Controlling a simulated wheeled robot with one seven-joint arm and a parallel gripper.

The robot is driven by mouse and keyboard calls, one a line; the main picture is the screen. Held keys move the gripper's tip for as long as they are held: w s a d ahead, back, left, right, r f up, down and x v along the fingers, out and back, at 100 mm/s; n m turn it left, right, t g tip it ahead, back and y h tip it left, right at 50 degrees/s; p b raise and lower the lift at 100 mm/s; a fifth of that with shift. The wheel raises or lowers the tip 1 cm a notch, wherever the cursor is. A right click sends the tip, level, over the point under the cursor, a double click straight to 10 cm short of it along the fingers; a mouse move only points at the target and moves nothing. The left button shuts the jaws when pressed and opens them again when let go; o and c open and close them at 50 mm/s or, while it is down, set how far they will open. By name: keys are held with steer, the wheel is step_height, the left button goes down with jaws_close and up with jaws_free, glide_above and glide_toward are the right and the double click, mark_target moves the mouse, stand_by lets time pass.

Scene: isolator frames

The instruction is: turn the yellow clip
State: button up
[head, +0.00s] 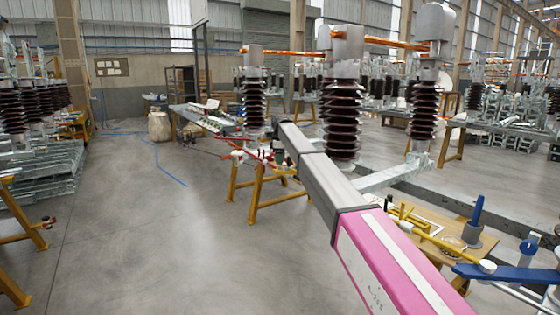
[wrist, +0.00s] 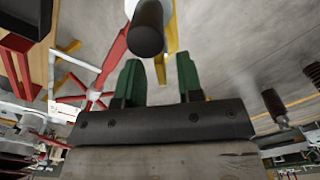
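My gripper (wrist: 160,77) shows in the wrist view with two green fingers standing apart and a gap between them. A yellow piece (wrist: 160,68) shows in that gap, and more yellow shows above it behind a dark round bar end. It may be the yellow clip or a trestle leg; I cannot tell, nor whether the fingers touch it. The dark bar end (wrist: 148,28) partly hides it. In the head view, a small dark green part at the far end of my pink and grey arm looks like my gripper (head: 279,156), but its fingers are unclear there.
Red bars (wrist: 107,70) lie left of the fingers in the wrist view. A yellow trestle (head: 262,195) and tall ribbed brown insulators (head: 342,115) stand near my arm. At right is a wooden bench (head: 435,258) with yellow and blue parts. Grey floor (head: 150,240) is open at left.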

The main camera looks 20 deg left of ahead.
step_height(320, 180, up, 10)
stand_by(0.5)
steer(key=shift+s+r, duration=0.1)
